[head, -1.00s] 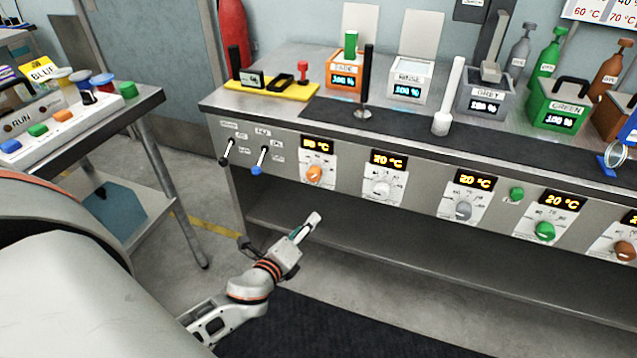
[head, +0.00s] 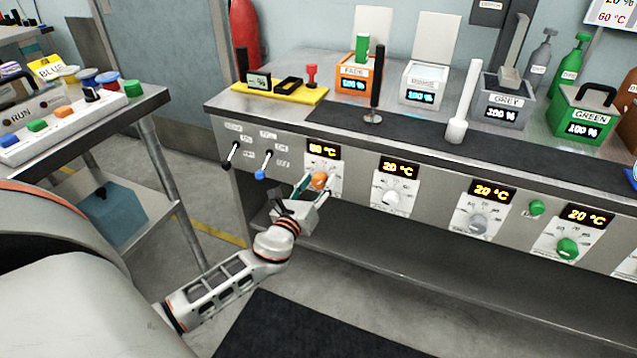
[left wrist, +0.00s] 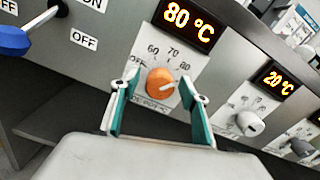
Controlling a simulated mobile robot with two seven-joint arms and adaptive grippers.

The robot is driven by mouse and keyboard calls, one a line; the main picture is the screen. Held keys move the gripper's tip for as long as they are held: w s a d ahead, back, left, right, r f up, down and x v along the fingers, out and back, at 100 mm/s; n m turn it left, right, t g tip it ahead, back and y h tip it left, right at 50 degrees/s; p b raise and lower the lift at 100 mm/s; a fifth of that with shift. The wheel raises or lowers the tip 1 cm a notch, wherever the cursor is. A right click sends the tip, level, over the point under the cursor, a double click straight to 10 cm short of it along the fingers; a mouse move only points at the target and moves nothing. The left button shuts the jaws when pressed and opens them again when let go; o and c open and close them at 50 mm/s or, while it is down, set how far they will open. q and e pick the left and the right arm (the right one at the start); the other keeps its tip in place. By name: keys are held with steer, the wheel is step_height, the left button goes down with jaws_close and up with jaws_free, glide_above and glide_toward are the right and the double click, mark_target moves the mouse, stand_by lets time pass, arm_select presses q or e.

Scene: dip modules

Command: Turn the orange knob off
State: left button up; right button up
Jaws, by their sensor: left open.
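The orange knob (head: 319,180) sits on the front panel of the bench, below a display (head: 323,149) that reads 80 °C in the left wrist view. There the orange knob (left wrist: 161,81) has a pale pointer mark aimed to the upper right, toward the 80 on its dial. My left gripper (head: 315,187) is at the knob. In the left wrist view its two teal-lined fingers (left wrist: 158,95) are open, one on each side of the knob, with gaps visible. My right gripper is not in view.
A white knob (head: 391,197), a grey knob (head: 477,223) and a green knob (head: 567,248) follow to the right. A blue-tipped lever (head: 262,172) and a black-tipped lever (head: 228,162) are close on the left. A side table (head: 150,101) with buttons stands at the left.

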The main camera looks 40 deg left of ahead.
arm_select(q)
steer(key=shift+w, duration=0.15)
steer(key=c, duration=1.1)
